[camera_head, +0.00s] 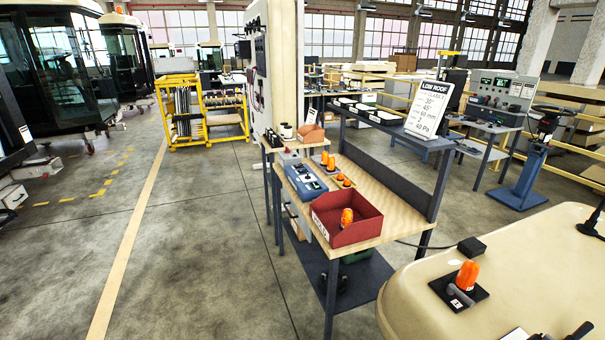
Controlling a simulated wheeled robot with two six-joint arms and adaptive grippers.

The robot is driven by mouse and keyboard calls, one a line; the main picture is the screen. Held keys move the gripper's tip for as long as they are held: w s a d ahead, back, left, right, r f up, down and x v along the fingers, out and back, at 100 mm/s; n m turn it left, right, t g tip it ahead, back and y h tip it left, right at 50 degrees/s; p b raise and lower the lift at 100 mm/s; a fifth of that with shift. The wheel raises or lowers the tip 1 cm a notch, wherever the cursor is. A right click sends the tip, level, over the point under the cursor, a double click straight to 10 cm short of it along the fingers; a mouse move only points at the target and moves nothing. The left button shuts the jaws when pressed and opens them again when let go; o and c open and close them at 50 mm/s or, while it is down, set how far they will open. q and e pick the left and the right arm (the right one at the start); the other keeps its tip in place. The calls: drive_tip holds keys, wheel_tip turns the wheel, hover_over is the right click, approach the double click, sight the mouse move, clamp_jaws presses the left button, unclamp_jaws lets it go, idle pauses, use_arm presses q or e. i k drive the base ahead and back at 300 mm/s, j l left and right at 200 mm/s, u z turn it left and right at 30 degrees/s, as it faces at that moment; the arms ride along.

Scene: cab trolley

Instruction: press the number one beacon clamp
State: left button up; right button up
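An orange beacon (467,274) stands on a black plate (443,290) on the cream cab roof (405,318) at the lower right. A small greyish clamp part (458,296) shows at the beacon's front left foot. I cannot read a number on it or tell whether it is pressed down. Dark parts (580,331) are cut off by the bottom edge at the right, and I cannot tell what they are. I cannot make out either of my grippers.
A workbench (372,190) left of the roof holds a red bin (346,228) with an orange beacon, a blue case (305,182) and small orange parts. A LOW ROOF sign (431,108) stands behind. A black box (471,247) with a cable sits at the roof's far edge.

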sight(452, 289)
drive_tip(key=z, duration=1.25)
